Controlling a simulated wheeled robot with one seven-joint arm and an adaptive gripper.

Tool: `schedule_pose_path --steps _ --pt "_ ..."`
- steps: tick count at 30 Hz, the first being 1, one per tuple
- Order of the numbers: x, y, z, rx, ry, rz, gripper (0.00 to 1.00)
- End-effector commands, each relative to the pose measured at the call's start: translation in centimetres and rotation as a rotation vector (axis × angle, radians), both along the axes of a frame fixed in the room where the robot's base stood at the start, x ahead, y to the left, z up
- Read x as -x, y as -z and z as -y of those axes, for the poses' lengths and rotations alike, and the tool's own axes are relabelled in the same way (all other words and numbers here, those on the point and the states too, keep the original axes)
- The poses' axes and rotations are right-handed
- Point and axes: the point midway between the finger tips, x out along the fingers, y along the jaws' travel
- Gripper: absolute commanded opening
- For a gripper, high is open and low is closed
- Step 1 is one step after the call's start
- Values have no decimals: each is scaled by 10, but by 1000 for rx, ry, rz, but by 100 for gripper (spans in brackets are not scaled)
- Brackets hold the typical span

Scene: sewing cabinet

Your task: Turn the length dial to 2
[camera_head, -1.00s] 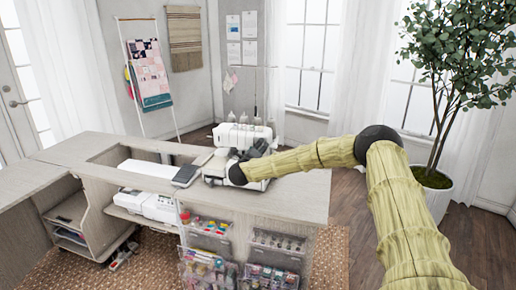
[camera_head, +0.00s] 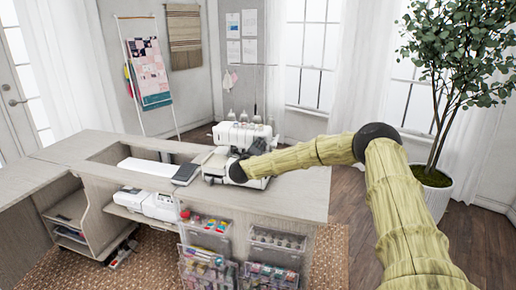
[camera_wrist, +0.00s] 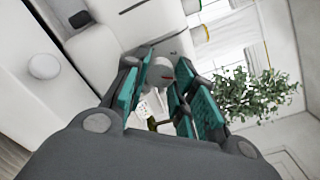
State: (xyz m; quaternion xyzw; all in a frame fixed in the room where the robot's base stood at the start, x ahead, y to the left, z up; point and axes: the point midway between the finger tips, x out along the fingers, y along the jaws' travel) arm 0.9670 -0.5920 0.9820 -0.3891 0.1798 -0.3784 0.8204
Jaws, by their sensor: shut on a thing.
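The white sewing machine (camera_head: 232,133) stands on the cabinet top in the head view, with thread cones above it. My gripper (camera_head: 259,148) is at its right front side, and my wrist partly hides it. In the wrist view, my gripper (camera_wrist: 160,92) has its teal-padded fingers on either side of a small white dial (camera_wrist: 160,71) with a red mark, and it is shut on this dial. The number the dial points to is too small to read. Another round white knob (camera_wrist: 43,66) sits on the machine body to the left, apart from the fingers.
The cabinet top (camera_head: 290,196) is bare to the right of the machine. A white panel with a dark end (camera_head: 186,174) lies left of it. Clear bins (camera_head: 268,272) hang on the cabinet front. A potted plant (camera_head: 436,182) stands at the right.

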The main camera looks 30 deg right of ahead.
Motion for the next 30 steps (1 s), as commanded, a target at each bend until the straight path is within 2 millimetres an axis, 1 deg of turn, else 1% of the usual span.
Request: schedule_pose_path --steps 8,24,30 --pt "-1 0 -2 108 -2 -124 3" --pt "-1 0 -2 432 -3 -505 3" --pt "-1 1 -2 533 -2 -623 3"
